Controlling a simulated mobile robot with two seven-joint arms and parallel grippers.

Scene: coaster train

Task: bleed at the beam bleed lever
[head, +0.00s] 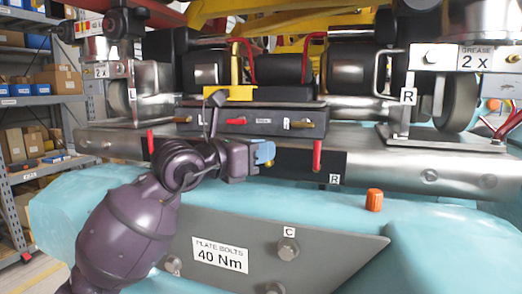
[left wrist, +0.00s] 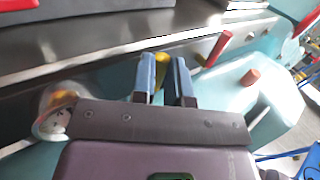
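The dark control block (head: 250,121) sits on the steel beam (head: 380,155), with a small red knob (head: 235,121) at its middle. A red lever (head: 150,142) hangs at its left and another red lever (head: 317,155) at its right. My left gripper (head: 265,153) has blue fingertips just below the block, left of the right red lever. In the left wrist view its two fingers (left wrist: 164,80) stand apart, with a small yellow piece (left wrist: 162,65) showing between them; contact is unclear. A red lever (left wrist: 217,48) is to their right. My right gripper is out of view.
A grey plate (head: 330,242) with bolts and a "40 Nm" label lies in front. An orange cap (head: 374,200) stands on the teal body right of my left gripper. Wheels (head: 460,100) and a metal handle are above the beam. Shelves (head: 40,100) stand at left.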

